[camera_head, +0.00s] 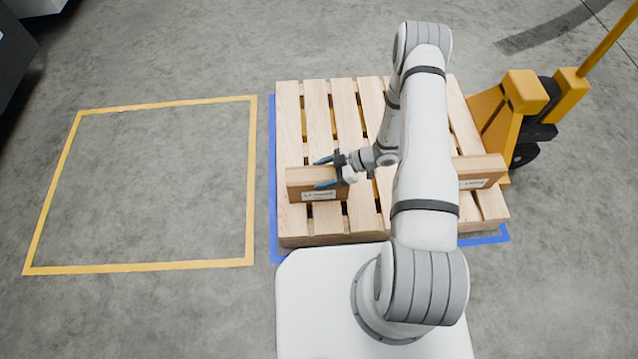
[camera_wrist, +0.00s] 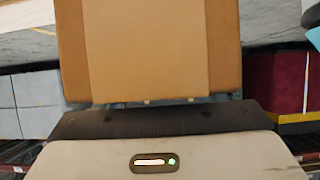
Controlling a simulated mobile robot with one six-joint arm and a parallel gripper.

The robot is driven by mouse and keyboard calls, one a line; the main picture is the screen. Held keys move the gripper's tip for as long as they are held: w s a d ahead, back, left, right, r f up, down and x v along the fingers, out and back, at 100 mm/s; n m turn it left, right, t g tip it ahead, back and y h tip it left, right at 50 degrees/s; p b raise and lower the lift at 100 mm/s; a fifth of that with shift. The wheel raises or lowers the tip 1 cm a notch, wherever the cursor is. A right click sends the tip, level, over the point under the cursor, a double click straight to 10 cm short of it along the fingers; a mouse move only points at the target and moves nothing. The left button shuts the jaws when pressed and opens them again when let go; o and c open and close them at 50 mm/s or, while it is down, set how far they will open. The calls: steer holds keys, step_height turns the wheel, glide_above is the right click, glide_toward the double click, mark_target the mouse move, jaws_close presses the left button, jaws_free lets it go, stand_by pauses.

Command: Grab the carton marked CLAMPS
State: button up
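A brown carton (camera_head: 300,180) with a white label lies on the left part of the pallet; its label is too small to read. A second brown carton (camera_head: 487,167) sits at the right, partly hidden by my arm, its label also unreadable. I cannot tell which is marked CLAMPS. My gripper (camera_head: 324,172) is open at the left carton, with one blue fingertip at its far side and one over its near top edge. In the wrist view, a brown carton face (camera_wrist: 150,45) is close ahead, with a gap to the blue fingertip at the right edge.
The wooden pallet (camera_head: 316,105) lies inside blue floor tape. An empty yellow-taped square (camera_head: 150,180) is on the clear floor at left. A yellow pallet jack (camera_head: 525,92) stands at the right. A dark object fills the upper left corner.

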jaws_close()
stand_by(0.4)
